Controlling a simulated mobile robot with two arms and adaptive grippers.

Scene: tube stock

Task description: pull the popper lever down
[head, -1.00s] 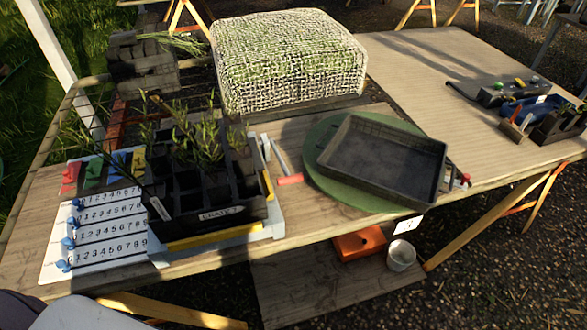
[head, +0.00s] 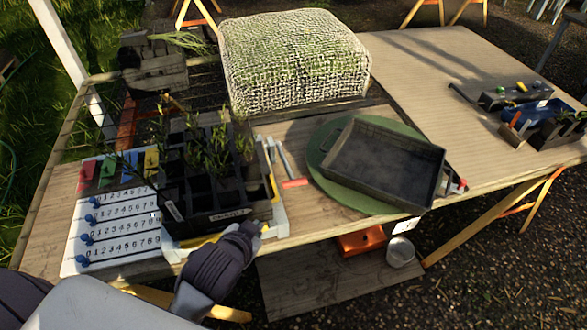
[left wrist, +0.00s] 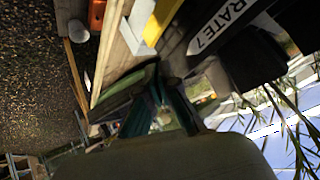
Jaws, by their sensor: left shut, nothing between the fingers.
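The popper lever, a grey rod with a red grip (head: 295,183), stands at the right side of the pale popper base (head: 280,222). The black crate (head: 232,214) of tubes and seedlings sits on that base. My left gripper (head: 252,229) is at the table's front edge, in front of the crate's right corner, left of and nearer than the red grip and apart from it. In the left wrist view my left gripper (left wrist: 160,88) is shut and empty, with the crate's label (left wrist: 222,25) beyond it. I cannot make out the lever there. My right gripper is not in view.
A black tray (head: 440,185) on a green round mat (head: 330,182) stands right of the lever. A white number board (head: 112,225) lies left of the crate. A mesh-covered block (head: 295,60) is behind. An orange box (head: 362,240) and a cup (head: 400,252) sit below.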

